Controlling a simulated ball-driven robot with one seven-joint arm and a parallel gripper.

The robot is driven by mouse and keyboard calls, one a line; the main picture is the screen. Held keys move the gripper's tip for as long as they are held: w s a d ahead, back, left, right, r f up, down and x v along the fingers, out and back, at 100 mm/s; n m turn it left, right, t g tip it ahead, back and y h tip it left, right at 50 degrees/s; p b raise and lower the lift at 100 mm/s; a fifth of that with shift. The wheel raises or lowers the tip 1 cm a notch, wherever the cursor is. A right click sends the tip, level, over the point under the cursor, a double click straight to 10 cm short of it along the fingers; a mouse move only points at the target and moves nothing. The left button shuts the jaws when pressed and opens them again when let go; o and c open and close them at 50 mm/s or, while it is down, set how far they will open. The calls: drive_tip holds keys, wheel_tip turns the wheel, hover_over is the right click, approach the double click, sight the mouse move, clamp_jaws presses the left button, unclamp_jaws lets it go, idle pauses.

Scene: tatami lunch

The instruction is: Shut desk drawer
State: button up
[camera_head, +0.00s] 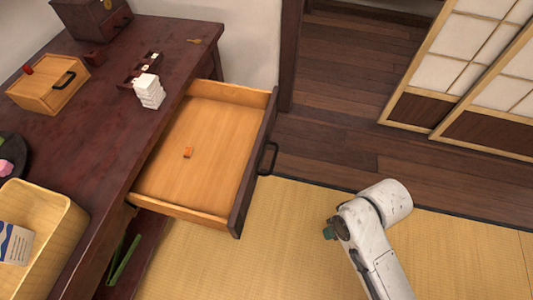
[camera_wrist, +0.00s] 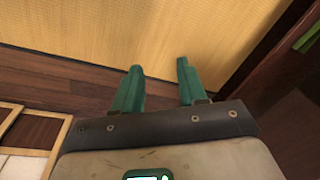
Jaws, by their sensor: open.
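The desk drawer (camera_head: 185,160) is pulled far out of the dark red desk (camera_head: 95,140). In the head view my arm is to the right of the drawer front, apart from the handle, and the fingers are mostly hidden there.
On the desk are a stack of white blocks (camera_head: 149,90), a small wooden box (camera_head: 48,88) and a wooden bin (camera_head: 40,235). Tatami (camera_head: 460,250) and dark floorboards (camera_head: 335,100) are clear right of the drawer. Sliding screens (camera_head: 470,70) stand at upper right.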

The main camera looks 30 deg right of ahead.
drive_tip(key=w+m+y, duration=0.1)
drive_tip(key=m, duration=0.1)
drive_tip(key=w+a+f+m+t+y, duration=0.1)
drive_tip(key=m+y, duration=0.1)
drive_tip(key=m, duration=0.1)
drive_tip(key=w+a+m+y+p, duration=0.1)
drive_tip(key=w+m+y, duration=0.1)
drive_tip(key=m, duration=0.1)
drive_tip(key=shift+a+f+t, duration=0.15)
drive_tip(key=shift+t, duration=0.25)
drive_tip(key=c, duration=0.5)
drive_tip(key=w+m+t+y, duration=0.1)
drive_tip(key=w+r+m+y, duration=0.1)
drive_tip(key=m, duration=0.1)
drive_tip(key=w+r+m+t+y, duration=0.1)
drive_tip(key=m, duration=0.1)
drive_tip(key=shift+t, duration=0.3)
clamp_jaws()
drive_tip(key=m+t+y+p, duration=0.1)
drive_tip(key=m+t+y, duration=0.3)
drive_tip(key=m+t, duration=0.5)
approach(258, 154)
drive_tip(key=w+a+m, duration=0.1)
drive_tip(key=w+a, duration=0.1)
drive_tip(key=w+a+r+m+g+b, duration=0.1)
drive_tip(key=w+a, duration=0.1)
drive_tip(key=w, duration=0.1)
drive_tip(key=shift+a+r+g, duration=0.2)
drive_tip(key=shift+g, duration=0.1)
drive_tip(key=shift+a, duration=0.1)
